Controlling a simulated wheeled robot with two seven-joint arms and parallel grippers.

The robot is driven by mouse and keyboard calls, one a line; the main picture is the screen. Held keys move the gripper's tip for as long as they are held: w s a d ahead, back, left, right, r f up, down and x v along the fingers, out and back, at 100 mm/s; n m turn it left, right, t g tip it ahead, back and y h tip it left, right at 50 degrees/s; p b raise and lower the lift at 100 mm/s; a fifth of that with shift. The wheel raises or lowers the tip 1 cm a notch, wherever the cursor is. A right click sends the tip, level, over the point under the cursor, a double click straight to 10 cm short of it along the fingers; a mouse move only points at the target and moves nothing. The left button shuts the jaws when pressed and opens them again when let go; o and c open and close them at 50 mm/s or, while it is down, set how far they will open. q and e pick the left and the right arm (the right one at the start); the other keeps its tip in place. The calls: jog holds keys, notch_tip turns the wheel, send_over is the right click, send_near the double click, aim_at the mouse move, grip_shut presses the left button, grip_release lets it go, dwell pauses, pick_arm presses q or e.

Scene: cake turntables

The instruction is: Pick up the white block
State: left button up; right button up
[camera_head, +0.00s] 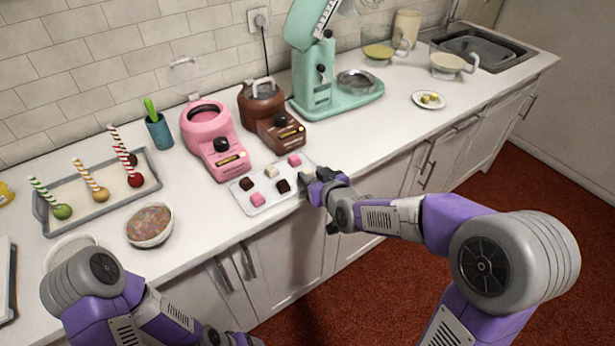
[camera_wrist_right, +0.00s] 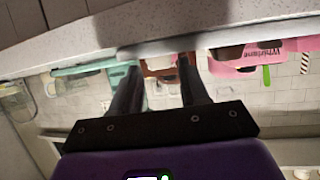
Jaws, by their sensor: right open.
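A white block (camera_head: 271,171) sits on the flat white tray (camera_head: 268,204) near the counter's front edge. Another pale block (camera_head: 308,171) lies at the tray's right end, partly hidden by my right gripper. My right gripper (camera_head: 314,190) is beside that end of the tray, low at the counter edge.
Pink blocks (camera_head: 294,160) and dark blocks (camera_head: 283,186) share the tray. A pink machine (camera_head: 215,140) and a brown machine (camera_head: 275,120) stand close behind. A bowl of sprinkles (camera_head: 150,225) is left.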

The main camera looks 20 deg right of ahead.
jog(key=shift+x, duration=1.1)
jog(key=c, duration=0.8)
notch_tip(320, 180, up, 10)
jog(key=p, duration=0.5)
